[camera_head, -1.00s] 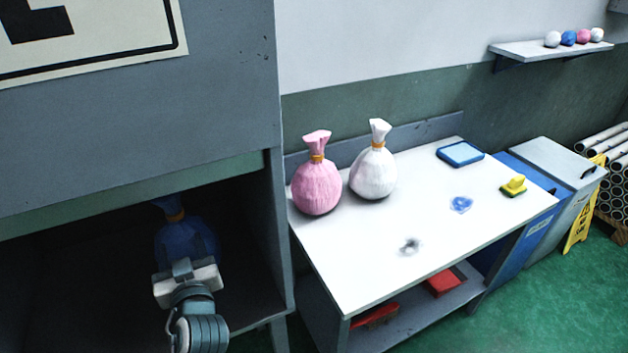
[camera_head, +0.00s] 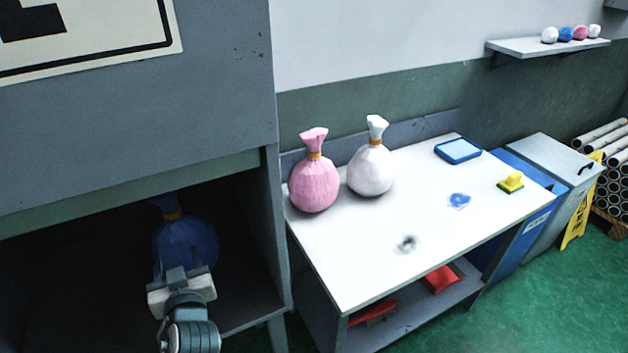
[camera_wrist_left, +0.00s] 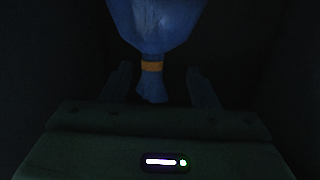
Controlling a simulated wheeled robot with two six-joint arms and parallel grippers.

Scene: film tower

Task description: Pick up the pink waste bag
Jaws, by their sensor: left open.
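The pink waste bag (camera_head: 315,186) stands upright at the left end of the white table, its neck tied with an orange band. My left gripper (camera_head: 180,268) is away from it, inside the dark compartment at the left, in front of a blue bag (camera_head: 188,243). In the left wrist view the blue bag (camera_wrist_left: 155,22) shows with its orange band and neck between the open, dim fingers (camera_wrist_left: 155,85). The fingers look apart from the neck, though darkness hides any contact. My right gripper is not in view.
A white bag (camera_head: 371,171) stands right of the pink one. The white table (camera_head: 360,265) also holds a blue tray (camera_head: 458,150), a yellow brush (camera_head: 511,182), a blue stain and a dark stain. The cabinet side wall (camera_head: 276,230) stands between my gripper and the table.

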